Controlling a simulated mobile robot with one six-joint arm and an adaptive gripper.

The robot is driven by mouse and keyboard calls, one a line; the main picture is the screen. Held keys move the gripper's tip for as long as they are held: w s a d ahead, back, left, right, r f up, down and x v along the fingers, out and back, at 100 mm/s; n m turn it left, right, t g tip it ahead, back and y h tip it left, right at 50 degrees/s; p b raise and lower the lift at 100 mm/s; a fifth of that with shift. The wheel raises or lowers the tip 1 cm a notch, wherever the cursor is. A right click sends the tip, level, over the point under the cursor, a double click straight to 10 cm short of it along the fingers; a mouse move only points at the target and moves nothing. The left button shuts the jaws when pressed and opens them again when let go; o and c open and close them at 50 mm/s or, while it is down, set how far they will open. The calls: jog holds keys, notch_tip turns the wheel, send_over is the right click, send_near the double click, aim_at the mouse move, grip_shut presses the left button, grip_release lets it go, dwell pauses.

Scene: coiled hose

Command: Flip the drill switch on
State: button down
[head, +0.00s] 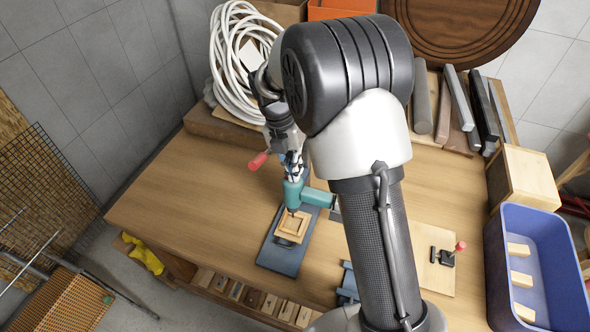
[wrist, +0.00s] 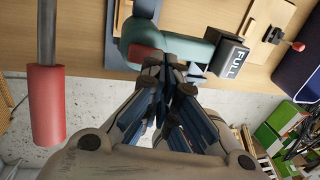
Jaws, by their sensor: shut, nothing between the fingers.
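A teal drill (head: 293,194) is mounted on a stand with a dark blue base (head: 277,252) on the workbench. In the head view my gripper (head: 291,160) is just above the drill, partly hidden by my arm. I cannot make out which part is the switch.
A red-gripped lever (head: 258,161) sticks out left of the drill; it is large in the wrist view (wrist: 47,105). A wooden piece (head: 292,228) sits under the drill. A coiled white hose (head: 236,65) stands behind. A blue bin (head: 540,260) is at right. The bench's left is clear.

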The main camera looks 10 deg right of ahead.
jog(key=shift+f, duration=0.25)
jog(key=shift+s+d+f+p, duration=0.3)
jog(key=shift+s+d+f, duration=0.05)
jog(key=shift+f, duration=0.15)
jog(key=shift+w+a, duration=0.1)
jog(key=shift+w, duration=0.05)
jog(key=shift+w+a+r+p, duration=0.2)
jog(key=shift+w+a+p, duration=0.2)
jog(key=shift+a, duration=0.25)
